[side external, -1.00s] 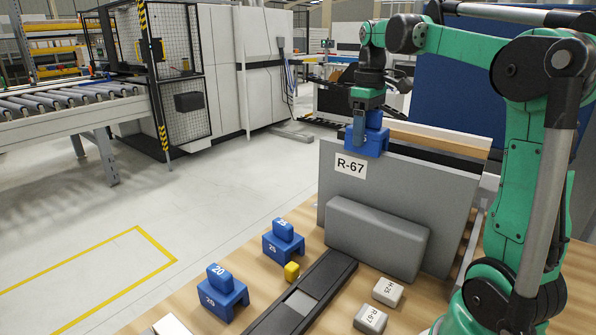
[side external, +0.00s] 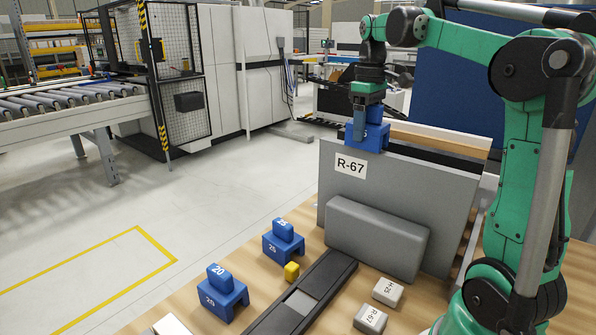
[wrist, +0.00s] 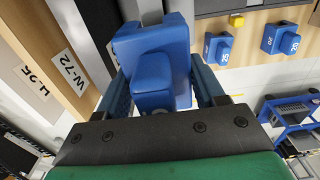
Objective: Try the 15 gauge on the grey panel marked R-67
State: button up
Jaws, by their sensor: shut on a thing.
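The grey panel marked R-67 (side external: 400,190) stands upright behind a grey block. My gripper (side external: 359,130) is shut on a blue gauge (side external: 373,141) at the panel's top edge, near its left end. The gauge's lower part overlaps the panel's top in the side view; I cannot tell whether its slot is around the edge. Its number is not readable. In the wrist view the gauge (wrist: 158,55) sits between both fingers. Two other blue gauges, marked 25 (side external: 283,246) and 20 (side external: 222,298), stand on the table.
A grey block (side external: 376,236) leans before the panel. A yellow piece (side external: 291,271), a dark rail (side external: 318,285) and small blocks marked H-25 (side external: 387,291) and R-67 (side external: 370,319) lie on the table. Boards labelled W-72 (wrist: 70,72) and H-25 show beside the gauge.

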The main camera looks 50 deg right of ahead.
jog(key=shift+r, duration=2.95)
